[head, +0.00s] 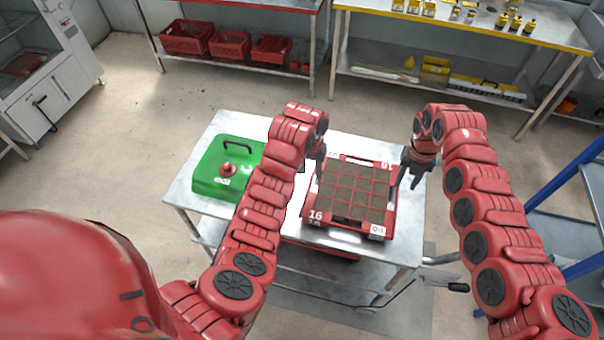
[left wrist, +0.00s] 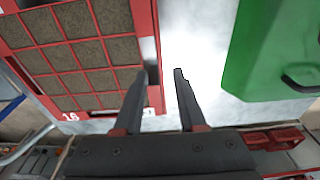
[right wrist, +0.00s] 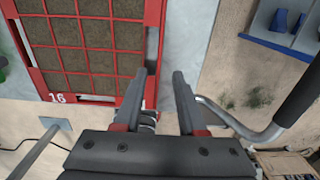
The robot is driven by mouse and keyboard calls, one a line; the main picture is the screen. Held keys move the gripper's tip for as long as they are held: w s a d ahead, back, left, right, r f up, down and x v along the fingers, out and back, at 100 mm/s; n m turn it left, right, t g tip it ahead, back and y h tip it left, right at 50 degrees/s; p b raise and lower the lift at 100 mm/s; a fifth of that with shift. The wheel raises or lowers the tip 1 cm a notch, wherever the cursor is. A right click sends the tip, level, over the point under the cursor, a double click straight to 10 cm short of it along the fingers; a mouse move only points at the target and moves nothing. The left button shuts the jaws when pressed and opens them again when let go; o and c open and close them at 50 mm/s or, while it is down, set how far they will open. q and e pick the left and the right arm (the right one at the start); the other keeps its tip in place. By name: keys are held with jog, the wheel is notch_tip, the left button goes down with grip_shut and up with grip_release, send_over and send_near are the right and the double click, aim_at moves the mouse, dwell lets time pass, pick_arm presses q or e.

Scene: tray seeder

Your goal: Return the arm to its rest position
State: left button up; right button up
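The red seed tray (head: 312,214), marked 16, lies flat on the metal table with its grid of cells filled with brown soil. My left gripper (head: 318,176) is at the tray's left side; in the left wrist view its fingers (left wrist: 160,76) are apart, near the tray's rim. My right gripper (head: 405,180) is at the tray's right side; in the right wrist view its fingers (right wrist: 161,76) are also apart, by the rim. I cannot tell whether any finger touches the tray. Neither gripper shows anything held.
A green cover (head: 205,187) with a black handle and red knob sits on the metal table (head: 228,123), left of my left arm. A blue rack (head: 572,185) is at the right.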

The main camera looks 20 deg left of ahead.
jog(key=shift+r, duration=0.3)
